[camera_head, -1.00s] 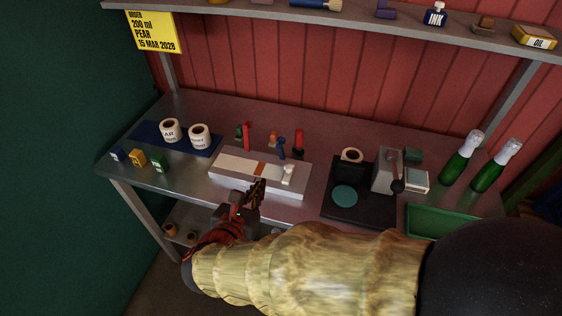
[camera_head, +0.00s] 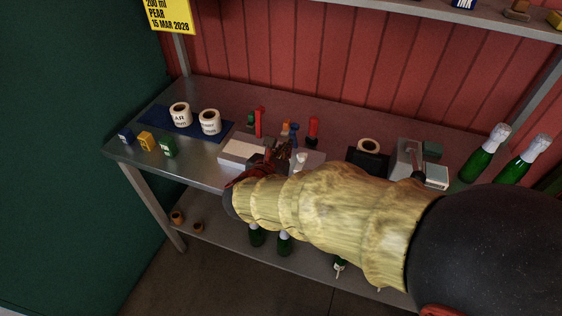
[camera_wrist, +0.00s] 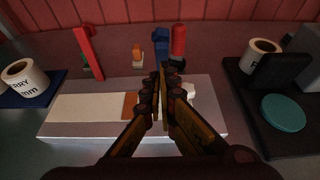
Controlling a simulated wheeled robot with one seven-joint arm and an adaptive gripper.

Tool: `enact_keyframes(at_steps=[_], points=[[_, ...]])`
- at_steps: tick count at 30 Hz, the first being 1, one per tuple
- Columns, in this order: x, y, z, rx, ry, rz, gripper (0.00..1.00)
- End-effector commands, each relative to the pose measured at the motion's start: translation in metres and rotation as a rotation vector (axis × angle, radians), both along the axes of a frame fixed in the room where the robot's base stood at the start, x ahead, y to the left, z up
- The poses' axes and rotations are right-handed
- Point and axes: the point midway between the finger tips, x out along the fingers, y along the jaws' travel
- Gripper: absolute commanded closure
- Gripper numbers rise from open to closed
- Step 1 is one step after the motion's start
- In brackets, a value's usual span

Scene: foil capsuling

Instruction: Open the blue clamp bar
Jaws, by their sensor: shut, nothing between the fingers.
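The blue clamp bar (camera_head: 294,135) stands at the back of a pale fixture block (camera_head: 240,150), between an orange piece (camera_head: 285,128) and a red-topped upright (camera_head: 313,128). In the wrist view the blue bar (camera_wrist: 160,44) rises just beyond my fingertips, which partly cover its lower end. My gripper (camera_wrist: 163,78) is shut and empty over the fixture block (camera_wrist: 60,128), in front of the blue bar. I cannot tell if the fingertips touch it. In the head view my gripper (camera_head: 280,158) is dark and partly hidden by my arm.
A red bar (camera_wrist: 89,52) stands left of the orange piece. White label rolls (camera_head: 210,122) lie on a blue mat at left, with small coloured blocks (camera_head: 146,141) in front. A black device with a teal disc (camera_wrist: 283,112) is at right. Green bottles (camera_head: 485,155) stand farther right.

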Motion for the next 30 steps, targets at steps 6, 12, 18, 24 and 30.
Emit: enact_keyframes(at_steps=[6,12,18,24,30], points=[[0.0053,-0.0021,0.0028,0.001,0.0,0.0,1.0],[0.0051,-0.002,0.0028,0.001,0.0,0.0,1.0],[0.0057,-0.0025,0.0047,0.003,0.006,-0.001,1.0],[0.0082,-0.0033,0.009,0.013,0.037,-0.001,1.0],[0.0094,-0.0034,0.0088,0.019,0.054,0.0,1.0]])
